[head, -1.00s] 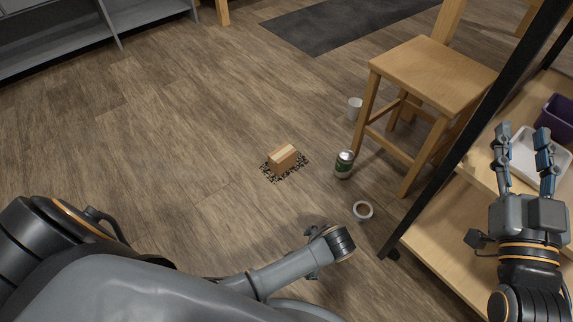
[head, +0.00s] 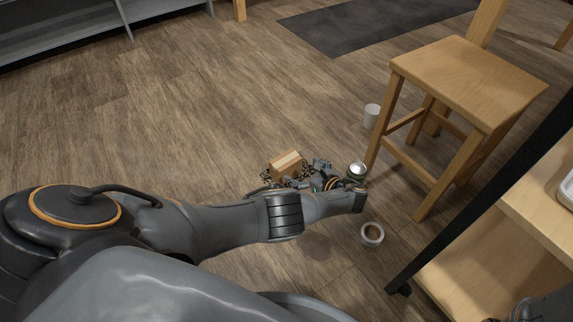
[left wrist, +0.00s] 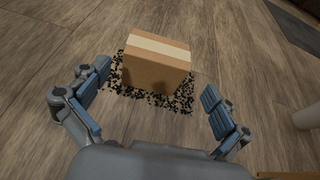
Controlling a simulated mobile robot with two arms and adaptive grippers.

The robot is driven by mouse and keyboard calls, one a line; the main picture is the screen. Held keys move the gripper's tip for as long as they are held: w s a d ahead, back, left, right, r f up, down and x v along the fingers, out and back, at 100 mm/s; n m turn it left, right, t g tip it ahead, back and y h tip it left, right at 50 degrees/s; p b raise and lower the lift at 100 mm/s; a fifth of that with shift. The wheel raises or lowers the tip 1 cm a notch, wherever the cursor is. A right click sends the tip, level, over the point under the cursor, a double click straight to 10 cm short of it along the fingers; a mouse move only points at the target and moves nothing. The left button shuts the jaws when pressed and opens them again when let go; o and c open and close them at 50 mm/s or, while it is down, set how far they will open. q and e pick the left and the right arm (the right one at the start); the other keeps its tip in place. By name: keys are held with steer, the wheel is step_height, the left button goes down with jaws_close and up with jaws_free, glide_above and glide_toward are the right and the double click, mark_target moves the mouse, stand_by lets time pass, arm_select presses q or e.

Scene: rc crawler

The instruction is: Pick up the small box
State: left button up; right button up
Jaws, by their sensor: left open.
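The small box (head: 286,163) is brown cardboard with a pale tape strip on top. It sits on the floor on a patch of dark specks. In the left wrist view the small box (left wrist: 157,62) is ahead of and between the spread fingers. My left gripper (left wrist: 156,92) is open and empty, with a finger on each side of the box's near face and no visible contact. In the head view my left gripper (head: 298,176) is just in front of the box, partly hidden by my arm. Only a sliver of my right gripper shows at the lower right edge.
A can (head: 356,170) stands just right of my left gripper. A shelf (head: 480,265) is at the right. The floor left of the box is clear.

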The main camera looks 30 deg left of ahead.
mark_target(287, 161)
arm_select(q)
steer(key=b+x, duration=0.1)
steer(key=x, duration=0.3)
steer(key=b+x, duration=0.3)
steer(key=x, duration=0.1)
steer(key=shift+a, duration=0.4)
steer(key=shift+r, duration=0.15)
steer(key=c, duration=0.8)
